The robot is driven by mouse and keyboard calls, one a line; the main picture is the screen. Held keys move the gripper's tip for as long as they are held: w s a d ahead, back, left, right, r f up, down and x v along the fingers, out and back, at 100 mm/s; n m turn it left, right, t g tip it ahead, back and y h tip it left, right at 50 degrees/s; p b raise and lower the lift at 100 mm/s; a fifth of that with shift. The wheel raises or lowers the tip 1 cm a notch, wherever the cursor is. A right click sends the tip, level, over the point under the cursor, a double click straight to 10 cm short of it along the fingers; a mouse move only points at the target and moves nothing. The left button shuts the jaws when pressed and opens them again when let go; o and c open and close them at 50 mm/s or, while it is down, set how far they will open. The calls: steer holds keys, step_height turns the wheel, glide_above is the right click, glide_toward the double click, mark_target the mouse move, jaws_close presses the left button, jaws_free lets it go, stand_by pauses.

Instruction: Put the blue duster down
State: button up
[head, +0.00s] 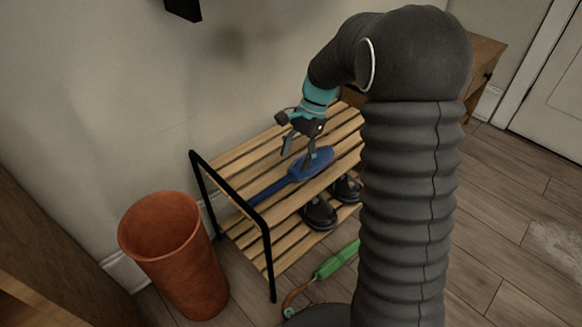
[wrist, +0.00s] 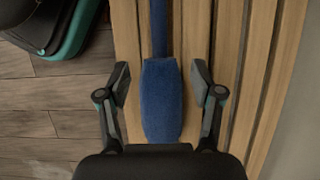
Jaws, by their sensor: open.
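The blue duster (head: 312,163) lies on the top slats of a wooden rack (head: 285,143), its handle pointing toward the rack's near left end. My gripper (head: 298,158) is over the duster's wide head in the head view. In the wrist view the duster (wrist: 162,100) lies between the two fingers of my gripper (wrist: 163,84), with a gap on each side. The gripper is open and holds nothing. My arm hides the right end of the rack in the head view.
Black shoes (head: 319,212) stand on the rack's lower shelf. A terracotta-coloured bin (head: 172,255) stands left of the rack. A green-handled object (head: 337,260) lies in front of it. A wooden cabinet (head: 484,60) is behind my arm.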

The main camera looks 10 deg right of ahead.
steer(key=p+v, duration=0.1)
steer(key=v, duration=0.4)
steer(key=shift+d+r, duration=0.15)
steer(key=shift+r, duration=0.25)
steer(key=shift+s+r, duration=0.1)
steer(key=shift+r, duration=0.2)
steer(key=s+r+n+t+h, duration=0.1)
steer(key=s+r+n+t, duration=0.1)
steer(key=s+r+n, duration=0.3)
steer(key=s+r+t+h, duration=0.1)
steer(key=s+r+t, duration=0.15)
steer(key=s, duration=0.55)
steer(key=s+d+n+t+h, duration=0.1)
steer(key=s+n+t, duration=0.1)
steer(key=s, duration=0.4)
steer(key=s+d+n+t, duration=0.1)
steer(key=s+d+n, duration=0.1)
steer(key=s+n, duration=0.2)
steer(key=shift+s+t+h, duration=0.35)
steer(key=shift+s+h, duration=0.05)
steer(key=shift+s, duration=1.2)
